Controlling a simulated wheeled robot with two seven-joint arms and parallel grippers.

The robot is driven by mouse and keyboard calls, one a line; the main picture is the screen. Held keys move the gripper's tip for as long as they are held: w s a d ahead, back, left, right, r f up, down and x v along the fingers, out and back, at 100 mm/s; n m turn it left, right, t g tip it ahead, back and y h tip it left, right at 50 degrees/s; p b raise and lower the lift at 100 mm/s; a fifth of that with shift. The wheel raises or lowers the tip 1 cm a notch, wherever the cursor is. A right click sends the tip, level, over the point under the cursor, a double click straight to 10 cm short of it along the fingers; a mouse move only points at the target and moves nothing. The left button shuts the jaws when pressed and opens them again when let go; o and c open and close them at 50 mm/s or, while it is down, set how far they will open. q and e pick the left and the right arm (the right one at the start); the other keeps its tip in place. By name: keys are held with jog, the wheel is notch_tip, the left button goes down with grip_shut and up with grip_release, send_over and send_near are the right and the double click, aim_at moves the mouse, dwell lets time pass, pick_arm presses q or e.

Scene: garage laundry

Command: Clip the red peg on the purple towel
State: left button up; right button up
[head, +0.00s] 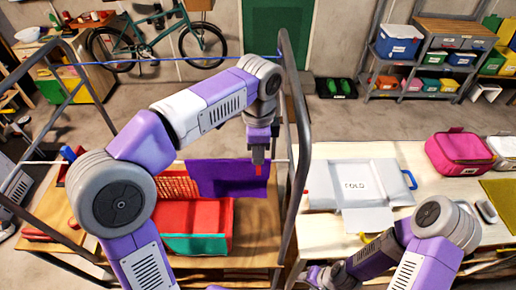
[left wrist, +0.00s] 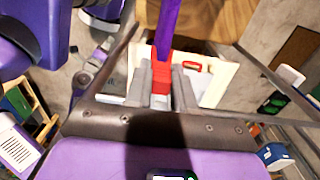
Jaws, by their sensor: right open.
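The purple towel (head: 222,178) hangs on the white line at the middle of the rack in the head view. In the left wrist view the towel (left wrist: 166,28) shows edge-on as a narrow strip. My left gripper (head: 258,160) is at the towel's right part, pointing down. It is shut on the red peg (left wrist: 160,72), which sits between its two fingers with the towel strip running to its far end. Whether the peg's jaws pinch the cloth cannot be told. My right gripper (head: 322,276) is open and low over the right table's front edge.
Metal rack posts (head: 298,150) stand close to my left arm's right side. A red bin (head: 200,222) and an orange basket (head: 175,185) lie below the towel. A folding board (head: 355,182) and a pink bag (head: 460,150) are on the right table.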

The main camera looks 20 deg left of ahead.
pick_arm(q)
jog(key=o, duration=0.5)
jog(key=shift+w, duration=0.1)
notch_tip(320, 180, up, 8)
jog(key=shift+f+p, duration=0.2)
jog(key=shift+p, duration=0.6)
